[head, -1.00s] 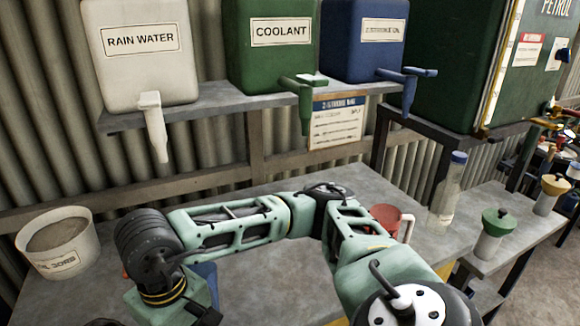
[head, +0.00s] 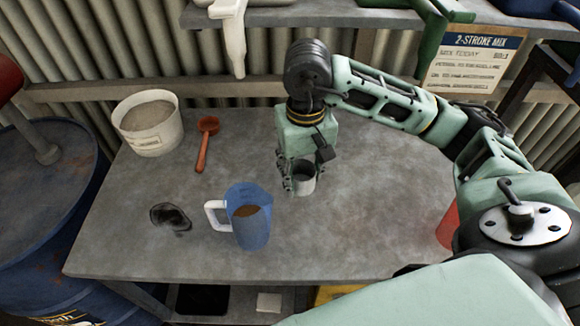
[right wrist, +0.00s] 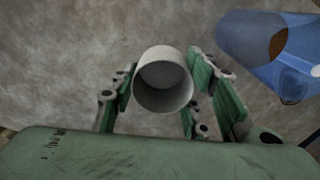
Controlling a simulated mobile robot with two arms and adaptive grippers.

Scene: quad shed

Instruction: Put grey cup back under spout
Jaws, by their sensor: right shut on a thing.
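The small grey cup (head: 304,185) is upright between the fingers of my right gripper (head: 302,181), which points down over the middle of the workbench. The right wrist view shows the grey cup (right wrist: 163,82) from above, open and seemingly empty, with the fingers on both sides of it. I cannot tell whether its base touches the bench. The white spout (head: 232,42) hangs from the shelf, to the upper left of my gripper. A green spout (head: 428,22) hangs to the upper right. My left gripper is not in view.
A blue jug (head: 251,222) with brown liquid stands front left of the cup. A red thing (head: 447,227) is partly hidden behind my arm. The bench (head: 350,240) is clear near the cup.

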